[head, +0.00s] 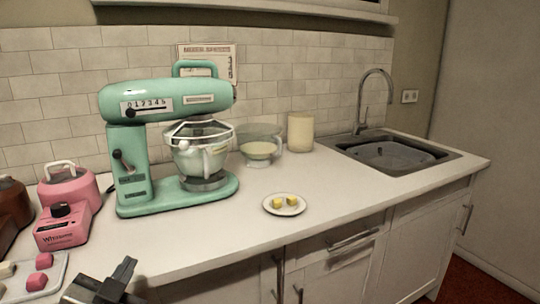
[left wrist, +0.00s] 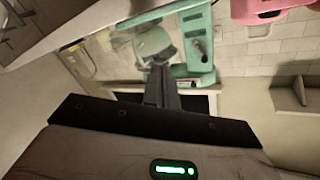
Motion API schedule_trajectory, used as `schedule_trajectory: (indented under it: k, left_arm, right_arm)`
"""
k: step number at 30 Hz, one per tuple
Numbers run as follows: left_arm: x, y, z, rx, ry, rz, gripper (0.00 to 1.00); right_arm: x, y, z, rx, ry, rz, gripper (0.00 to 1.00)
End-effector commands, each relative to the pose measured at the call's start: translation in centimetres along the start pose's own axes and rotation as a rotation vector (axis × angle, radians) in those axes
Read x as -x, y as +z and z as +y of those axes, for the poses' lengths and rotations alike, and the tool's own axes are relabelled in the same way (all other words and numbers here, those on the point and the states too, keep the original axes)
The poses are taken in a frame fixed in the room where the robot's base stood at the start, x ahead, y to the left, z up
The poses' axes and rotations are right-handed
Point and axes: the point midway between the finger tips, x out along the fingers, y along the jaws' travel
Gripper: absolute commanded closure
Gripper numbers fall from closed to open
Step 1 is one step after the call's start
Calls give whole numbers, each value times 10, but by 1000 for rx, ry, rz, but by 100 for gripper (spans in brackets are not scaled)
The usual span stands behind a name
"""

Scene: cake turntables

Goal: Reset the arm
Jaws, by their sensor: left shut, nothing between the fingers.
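My left gripper (head: 122,272) is at the bottom left of the head view, over the front edge of the counter. Its fingers are shut with nothing between them. In the left wrist view the closed fingers (left wrist: 162,85) point toward the green stand mixer (left wrist: 195,45), which is well beyond them. My left gripper touches nothing that I can see. My right gripper is not in view.
The green stand mixer (head: 165,105) with its bowl stands on the white counter (head: 350,190). A small plate (head: 270,208) holds yellow pieces. A pink appliance (head: 65,212) and a tray (head: 55,265) with pink cubes are at left. A sink (head: 390,155) is at right.

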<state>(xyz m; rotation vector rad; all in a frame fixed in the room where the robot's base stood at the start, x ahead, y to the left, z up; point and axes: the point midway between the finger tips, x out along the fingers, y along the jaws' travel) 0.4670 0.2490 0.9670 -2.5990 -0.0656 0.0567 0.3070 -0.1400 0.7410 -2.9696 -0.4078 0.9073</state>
Motion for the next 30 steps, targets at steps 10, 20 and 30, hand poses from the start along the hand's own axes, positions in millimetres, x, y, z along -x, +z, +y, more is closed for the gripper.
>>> schedule_trajectory:
  k: [10, 20, 30]
  left_arm:
    - [100, 118, 154, 342, 361, -321, 100]
    - [165, 152, 208, 513, 470, -481, 100]
    - [164, 152, 208, 512, 470, -481, 100]
  right_arm:
    - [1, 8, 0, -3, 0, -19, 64]
    - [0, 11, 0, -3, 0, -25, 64]
    - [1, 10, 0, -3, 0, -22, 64]
